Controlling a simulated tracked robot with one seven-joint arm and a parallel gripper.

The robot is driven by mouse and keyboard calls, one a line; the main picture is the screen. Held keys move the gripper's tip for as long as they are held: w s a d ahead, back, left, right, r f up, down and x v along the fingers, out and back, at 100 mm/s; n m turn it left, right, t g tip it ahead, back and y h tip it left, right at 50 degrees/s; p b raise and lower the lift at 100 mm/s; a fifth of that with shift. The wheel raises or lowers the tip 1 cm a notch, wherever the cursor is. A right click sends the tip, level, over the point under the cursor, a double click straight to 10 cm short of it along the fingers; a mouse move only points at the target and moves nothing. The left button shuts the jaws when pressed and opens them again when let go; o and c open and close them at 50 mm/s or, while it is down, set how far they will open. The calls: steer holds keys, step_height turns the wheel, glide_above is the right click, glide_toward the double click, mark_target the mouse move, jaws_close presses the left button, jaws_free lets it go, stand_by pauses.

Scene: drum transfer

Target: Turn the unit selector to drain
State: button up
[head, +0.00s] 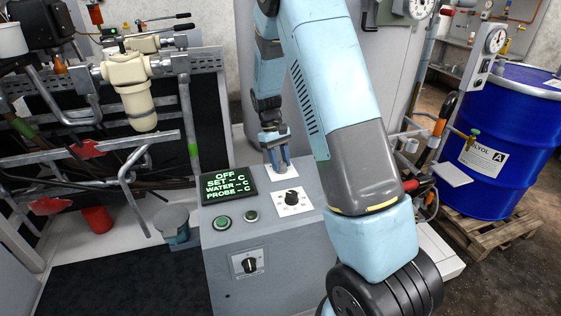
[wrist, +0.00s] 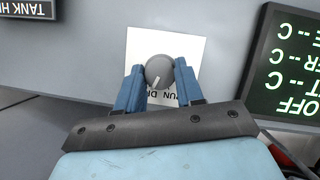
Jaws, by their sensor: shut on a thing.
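The unit selector is a round grey knob (wrist: 159,71) with a white pointer mark, on a white label plate (wrist: 190,48) in the wrist view. Its mark points down and slightly left in that view. Part of the label lettering shows below the knob; the rest is hidden by my fingers. My gripper (wrist: 160,80) has its two blue fingers on either side of the knob, shut on it. In the head view my gripper (head: 277,158) reaches down to the back of the grey control cabinet (head: 265,285), and its fingers hide the knob there.
A display reading OFF (head: 228,186) stands left of my gripper. A black dial (head: 292,198), two green buttons (head: 222,222) and a lower switch (head: 248,264) are on the cabinet. A blue drum (head: 515,140) stands on a pallet at right. Pipework with a cream filter (head: 133,90) is at left.

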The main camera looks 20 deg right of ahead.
steer(key=shift+w+d+r+m+y, duration=0.1)
steer(key=shift+m+y, duration=0.3)
steer(key=shift+m, duration=0.5)
steer(key=o, duration=1)
steer(key=shift+o, duration=0.2)
steer(key=v, duration=1.3)
steer(key=shift+w+r, duration=0.15)
steer(key=shift+r, duration=0.1)
steer(key=shift+r, duration=0.1)
